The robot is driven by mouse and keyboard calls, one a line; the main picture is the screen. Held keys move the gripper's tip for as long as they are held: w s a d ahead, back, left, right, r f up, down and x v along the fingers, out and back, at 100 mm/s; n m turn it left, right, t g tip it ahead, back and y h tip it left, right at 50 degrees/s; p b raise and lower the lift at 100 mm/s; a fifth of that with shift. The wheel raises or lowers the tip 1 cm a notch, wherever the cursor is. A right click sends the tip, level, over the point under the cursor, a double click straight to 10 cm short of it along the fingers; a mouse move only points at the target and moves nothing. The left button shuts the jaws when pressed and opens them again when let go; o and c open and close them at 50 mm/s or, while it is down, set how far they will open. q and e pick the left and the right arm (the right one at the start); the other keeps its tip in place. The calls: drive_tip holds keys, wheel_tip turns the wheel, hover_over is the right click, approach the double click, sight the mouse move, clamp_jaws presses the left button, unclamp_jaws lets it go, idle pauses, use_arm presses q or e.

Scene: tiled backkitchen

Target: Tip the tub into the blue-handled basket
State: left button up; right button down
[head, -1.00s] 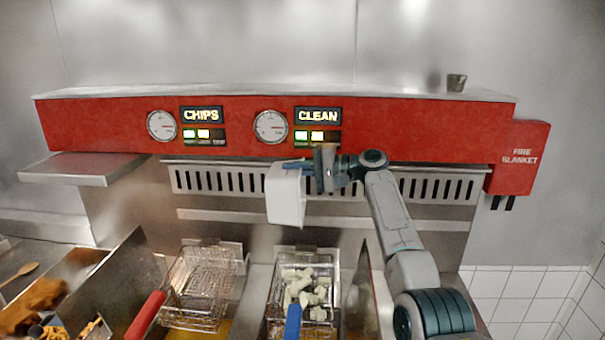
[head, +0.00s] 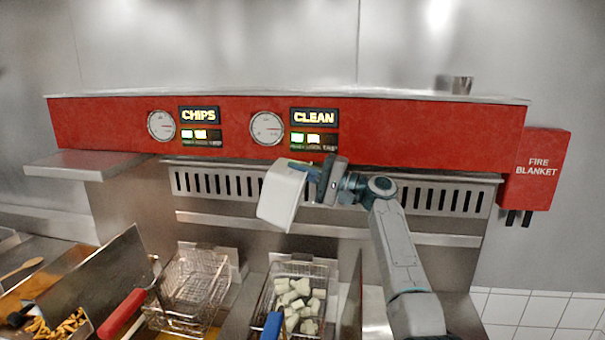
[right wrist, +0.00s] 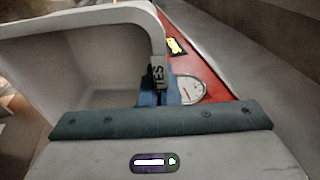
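My right gripper (head: 307,172) is shut on the rim of a white tub (head: 279,199) and holds it in the air above and behind the fryer baskets. The tub is tilted, its lower end swung to the left. In the right wrist view the inside of the tub (right wrist: 105,72) shows bare and grey where visible. The blue-handled basket (head: 322,272) stands below the tub and slightly right, with several pale chunks (head: 297,297) in it. Its blue handle (head: 272,326) points toward me. My left gripper is not in view.
A wire basket with a red handle (head: 122,313) stands left, looking empty. Further left are a steel divider (head: 98,280) and fried food (head: 62,325). A red panel (head: 420,130) with gauges runs behind. A metal cup (head: 461,85) stands on top.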

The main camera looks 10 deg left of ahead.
sight(287, 170)
drive_tip(key=shift+r, duration=0.5)
drive_tip(key=shift+f, duration=0.45)
drive_tip(key=shift+a+r+p, duration=0.2)
drive_tip(key=shift+a+p, duration=0.05)
drive_tip(key=shift+p, duration=0.15)
drive_tip(key=shift+a+r+h+p, duration=0.1)
drive_tip(key=shift+a+h+p, duration=0.75)
drive_tip(key=shift+h+p, duration=0.2)
drive_tip(key=shift+s+a, duration=0.1)
drive_tip(key=shift+a, duration=0.15)
drive_tip(key=shift+s+a+f+h, duration=0.1)
drive_tip(key=shift+a+f+h, duration=0.05)
drive_tip(key=shift+f+h, duration=0.15)
